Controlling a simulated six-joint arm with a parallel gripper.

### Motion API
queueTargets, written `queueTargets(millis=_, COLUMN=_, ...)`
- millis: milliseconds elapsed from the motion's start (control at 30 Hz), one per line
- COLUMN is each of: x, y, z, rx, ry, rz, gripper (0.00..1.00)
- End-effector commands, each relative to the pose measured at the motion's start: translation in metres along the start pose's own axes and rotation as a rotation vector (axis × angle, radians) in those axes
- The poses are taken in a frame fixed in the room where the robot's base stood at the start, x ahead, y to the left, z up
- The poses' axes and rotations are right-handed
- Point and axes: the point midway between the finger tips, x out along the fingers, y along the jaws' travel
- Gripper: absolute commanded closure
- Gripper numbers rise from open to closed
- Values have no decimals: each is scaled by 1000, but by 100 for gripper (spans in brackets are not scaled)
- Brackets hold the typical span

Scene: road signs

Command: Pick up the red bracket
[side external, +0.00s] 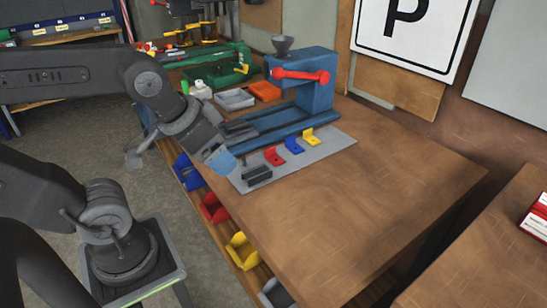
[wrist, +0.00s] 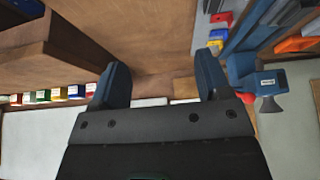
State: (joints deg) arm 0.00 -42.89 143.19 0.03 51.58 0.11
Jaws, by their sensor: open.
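The red bracket (side external: 273,156) stands on a grey plate (side external: 325,149) on the wooden bench, at the left of a row with a blue bracket (side external: 293,145) and a yellow bracket (side external: 312,136). My gripper (side external: 222,161) is open and empty, with blue fingers, to the left of the red bracket and above the bench edge. In the wrist view the spread fingers of my gripper (wrist: 160,65) have nothing between them. The red bracket also shows there at the upper right (wrist: 221,17), beyond the right finger.
A dark block (side external: 257,176) lies on the plate between my gripper and the bench front. A blue machine with a red handle (side external: 300,76) stands behind the brackets. Grey (side external: 234,98) and orange (side external: 264,91) trays are at the back. The bench's right part is clear.

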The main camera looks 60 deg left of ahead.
Motion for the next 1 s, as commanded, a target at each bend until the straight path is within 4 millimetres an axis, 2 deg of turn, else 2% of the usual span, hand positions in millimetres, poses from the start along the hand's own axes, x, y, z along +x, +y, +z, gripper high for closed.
queueTargets(millis=167, x=6, y=-3, z=-17, rx=111, ry=-47, rz=-20, gripper=30)
queueTargets(millis=367, x=35, y=-12, z=-62, rx=446, ry=-189, rz=-57, gripper=30)
queueTargets(millis=567, x=86, y=-21, z=-105, rx=815, ry=-350, rz=-58, gripper=30)
queueTargets(millis=700, x=132, y=-27, z=-127, rx=1070, ry=-469, rz=-34, gripper=30)
queueTargets(millis=900, x=198, y=-33, z=-144, rx=1384, ry=-617, rz=27, gripper=30)
queueTargets(millis=1000, x=220, y=-36, z=-146, rx=1486, ry=-665, rz=55, gripper=30)
